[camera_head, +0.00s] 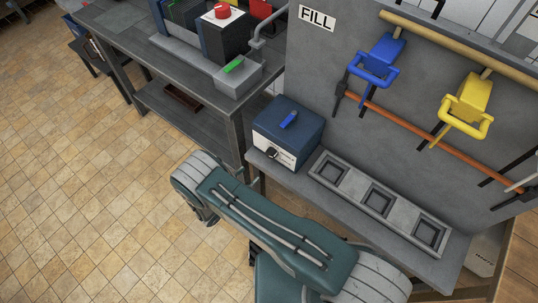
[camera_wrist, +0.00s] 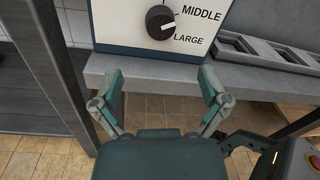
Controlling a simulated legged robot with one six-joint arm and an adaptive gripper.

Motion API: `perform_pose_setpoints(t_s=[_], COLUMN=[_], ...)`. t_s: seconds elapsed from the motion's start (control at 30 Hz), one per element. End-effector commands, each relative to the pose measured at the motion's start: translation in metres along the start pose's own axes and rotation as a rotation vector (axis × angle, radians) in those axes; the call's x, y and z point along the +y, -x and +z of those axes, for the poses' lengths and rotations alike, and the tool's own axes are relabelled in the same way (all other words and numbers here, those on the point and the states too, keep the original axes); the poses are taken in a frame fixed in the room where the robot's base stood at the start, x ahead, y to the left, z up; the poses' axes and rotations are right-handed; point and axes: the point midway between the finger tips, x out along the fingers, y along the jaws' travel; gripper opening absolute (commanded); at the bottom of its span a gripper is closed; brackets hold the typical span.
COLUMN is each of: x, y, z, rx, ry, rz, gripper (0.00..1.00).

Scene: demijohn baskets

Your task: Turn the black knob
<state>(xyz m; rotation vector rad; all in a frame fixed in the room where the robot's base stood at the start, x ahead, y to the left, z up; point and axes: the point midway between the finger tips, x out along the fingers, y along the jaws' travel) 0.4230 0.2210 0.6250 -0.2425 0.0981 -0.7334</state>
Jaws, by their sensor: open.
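The black knob (camera_wrist: 160,22) is on the white front panel of a blue box (camera_head: 289,133). Its white pointer line points right, between the labels MIDDLE and LARGE, nearer LARGE. In the head view the knob (camera_head: 272,153) is small, at the box's lower front. My gripper (camera_wrist: 162,82) is open and empty in the wrist view, its two fingers apart, below the knob and not touching it.
The box stands on a grey bench (camera_head: 410,237) beside a grey tray with three square recesses (camera_head: 334,171). Blue (camera_head: 376,62) and yellow (camera_head: 467,103) handled fixtures hang on the wall panel. A darker table (camera_head: 122,44) with a red button (camera_head: 222,11) stands left. Tiled floor is open at left.

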Motion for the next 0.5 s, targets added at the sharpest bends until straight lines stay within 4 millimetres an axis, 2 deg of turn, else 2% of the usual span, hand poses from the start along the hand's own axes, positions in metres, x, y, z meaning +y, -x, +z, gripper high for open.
perform_pose_setpoints(t_s=[0.17,0.5], x=[0.000,0.000], y=[-0.009,-0.070], z=[-0.004,-0.003], rx=[-0.008,-0.006], ry=[0.009,0.008], rz=[0.008,0.004], gripper=[0.95,0.95])
